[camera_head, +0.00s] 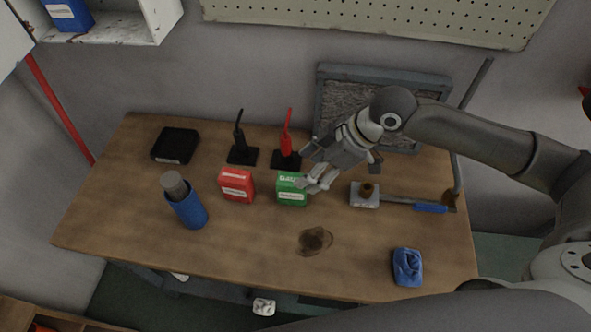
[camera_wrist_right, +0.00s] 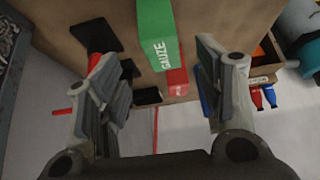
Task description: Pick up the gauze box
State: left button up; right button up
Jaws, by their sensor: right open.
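The gauze box is a green box with a white label (camera_head: 290,190) standing on the wooden table, right of a red box (camera_head: 237,185). In the right wrist view the green gauze box (camera_wrist_right: 158,35) reads "GAUZE" and sits ahead, between the open fingers. My right gripper (camera_head: 312,182) is open beside the upper right of the box and hides a little of its right side. The right wrist view also shows my right gripper's fingers (camera_wrist_right: 165,95) apart with nothing between their tips. I cannot tell whether a finger touches the box. My left gripper is not in view.
Black (camera_head: 240,150) and red (camera_head: 286,150) upright tools on dark bases stand behind the boxes. A blue cylinder (camera_head: 188,209) stands left. A hammer (camera_head: 430,207) and a small grey block (camera_head: 363,196) lie right. A blue cloth (camera_head: 407,266) lies front right, a brown stain (camera_head: 314,240) front middle.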

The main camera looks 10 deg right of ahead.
aim_at(284, 186)
jog(key=shift+w+f, duration=0.2)
jog(key=a+f, duration=0.3)
jog(key=shift+f, duration=0.2)
jog(key=shift+w+f, duration=0.2)
jog(key=shift+f, duration=0.05)
jog(key=p+x, duration=0.1)
jog(key=x, duration=0.3)
jog(key=shift+w+a, duration=0.1)
jog(key=shift+a, duration=0.2)
jog(key=shift+w+a+f+p, duration=0.15)
jog(key=shift+f+p, duration=0.15)
jog(key=shift+f, duration=0.15)
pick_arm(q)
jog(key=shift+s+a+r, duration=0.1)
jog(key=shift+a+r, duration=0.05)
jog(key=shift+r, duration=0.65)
pick_arm(e)
jog(key=c, duration=1.1)
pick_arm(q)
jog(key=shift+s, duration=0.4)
pick_arm(e)
jog(key=shift+c, duration=0.2)
